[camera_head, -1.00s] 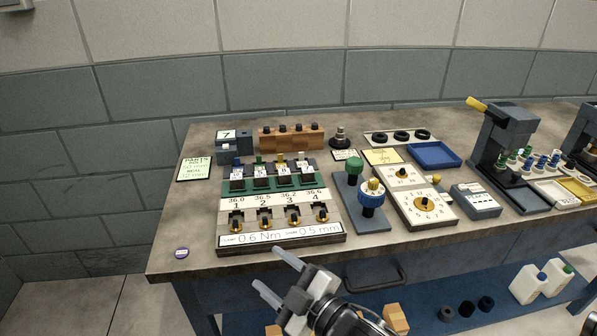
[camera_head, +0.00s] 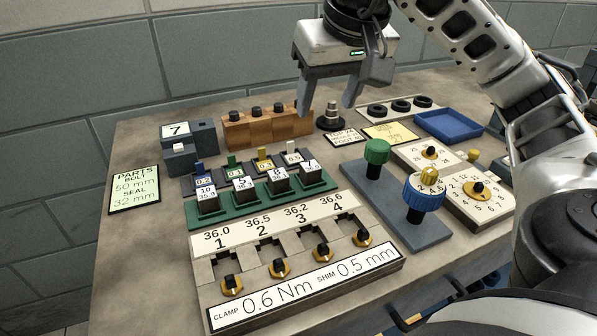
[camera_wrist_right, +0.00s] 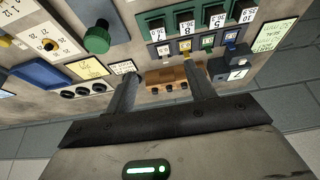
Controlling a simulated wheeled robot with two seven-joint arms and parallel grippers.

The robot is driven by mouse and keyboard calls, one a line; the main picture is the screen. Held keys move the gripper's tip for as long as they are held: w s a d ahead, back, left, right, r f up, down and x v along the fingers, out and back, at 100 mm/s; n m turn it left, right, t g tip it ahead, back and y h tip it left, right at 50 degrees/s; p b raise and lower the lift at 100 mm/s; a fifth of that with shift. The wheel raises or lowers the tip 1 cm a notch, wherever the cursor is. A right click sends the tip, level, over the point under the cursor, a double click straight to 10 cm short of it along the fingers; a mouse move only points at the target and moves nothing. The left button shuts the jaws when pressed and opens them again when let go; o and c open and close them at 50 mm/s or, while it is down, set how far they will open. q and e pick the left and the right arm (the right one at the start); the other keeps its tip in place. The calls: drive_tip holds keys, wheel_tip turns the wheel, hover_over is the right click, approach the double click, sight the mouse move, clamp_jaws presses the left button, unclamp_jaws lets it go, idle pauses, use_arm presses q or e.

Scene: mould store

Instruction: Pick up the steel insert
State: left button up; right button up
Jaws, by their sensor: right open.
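Several grey steel inserts with white number labels stand in a row in the green tray (camera_head: 233,212). Which one the task means, I cannot tell. My right gripper (camera_head: 325,108) is open and empty, pointing down behind the tray, above the back of the bench near a dark stepped steel piece (camera_head: 331,118). In the right wrist view the inserts (camera_wrist_right: 215,22) lie beyond the fingertips, apart from them. My left gripper is out of view.
A fixture with numbered slots (camera_head: 290,258) and brass-based knobs stands in front of the tray. Coloured shims (camera_head: 265,160) stand behind it. A wooden block (camera_head: 265,130), a grey device marked 7 (camera_head: 187,148), a green knob (camera_head: 377,152) and a blue tray (camera_head: 448,125) surround it.

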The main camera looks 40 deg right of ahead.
drive_tip(key=b, duration=0.3)
approach(311, 165)
drive_tip(key=x, duration=0.1)
drive_tip(key=b+x, duration=0.1)
drive_tip(key=x, duration=0.1)
drive_tip(key=shift+w, duration=0.35)
drive_tip(key=x, duration=0.1)
drive_tip(key=b+x, duration=0.1)
drive_tip(key=x, duration=0.3)
drive_tip(key=shift+s+f, duration=0.15)
drive_tip(key=shift+s, duration=0.25)
drive_tip(key=shift+w+f, duration=0.1)
drive_tip(key=shift+f, duration=0.05)
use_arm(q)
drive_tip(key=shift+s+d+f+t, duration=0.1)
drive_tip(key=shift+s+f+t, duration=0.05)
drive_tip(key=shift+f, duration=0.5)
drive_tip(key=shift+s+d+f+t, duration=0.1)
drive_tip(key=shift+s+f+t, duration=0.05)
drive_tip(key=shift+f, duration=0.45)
use_arm(e)
clamp_jaws()
